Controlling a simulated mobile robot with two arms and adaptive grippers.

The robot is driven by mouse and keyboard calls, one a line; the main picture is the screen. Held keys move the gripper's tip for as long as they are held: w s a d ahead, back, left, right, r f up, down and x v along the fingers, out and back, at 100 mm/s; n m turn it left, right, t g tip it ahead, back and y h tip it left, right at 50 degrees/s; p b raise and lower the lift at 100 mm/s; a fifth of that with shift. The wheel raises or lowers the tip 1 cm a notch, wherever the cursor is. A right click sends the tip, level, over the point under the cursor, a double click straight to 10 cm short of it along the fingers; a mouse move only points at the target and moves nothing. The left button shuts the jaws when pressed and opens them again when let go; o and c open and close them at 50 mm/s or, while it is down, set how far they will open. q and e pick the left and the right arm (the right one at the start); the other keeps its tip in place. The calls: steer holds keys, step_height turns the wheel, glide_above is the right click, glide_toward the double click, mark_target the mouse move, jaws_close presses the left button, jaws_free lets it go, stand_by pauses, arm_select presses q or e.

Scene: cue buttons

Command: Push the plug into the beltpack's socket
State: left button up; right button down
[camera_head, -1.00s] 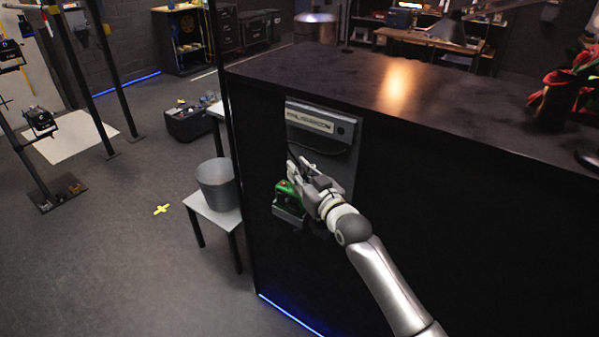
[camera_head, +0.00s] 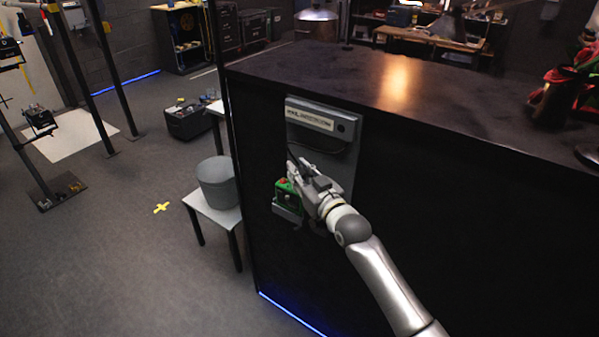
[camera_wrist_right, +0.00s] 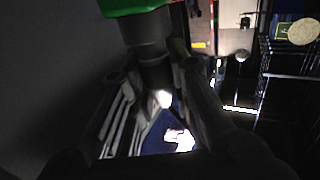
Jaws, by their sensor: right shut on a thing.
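The green beltpack (camera_head: 286,196) sits in a grey holder low on the panel on the counter's dark side; it also shows at the top of the right wrist view (camera_wrist_right: 130,6). My right gripper (camera_head: 301,176) is at the beltpack's right side. In the right wrist view its fingers (camera_wrist_right: 155,95) are shut around a dark plug (camera_wrist_right: 150,68) with a pale lower part. The plug's upper end meets a dark cylindrical part (camera_wrist_right: 145,30) under the green body. I cannot tell how deep it sits. The beltpack's socket is hidden. My left gripper is not in view.
The wall panel (camera_head: 322,120) with a label strip and dark cable is above the beltpack. The counter top (camera_head: 380,85) ends just above it. A grey bucket (camera_head: 217,182) stands on a small white table to the left. The floor (camera_head: 130,250) at left is mostly clear.

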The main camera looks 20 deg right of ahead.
steer(key=shift+f, duration=0.2)
steer(key=c, duration=1.3)
jaws_free()
steer(key=shift+r, duration=0.1)
steer(key=shift+o, duration=0.2)
steer(key=shift+s, duration=0.1)
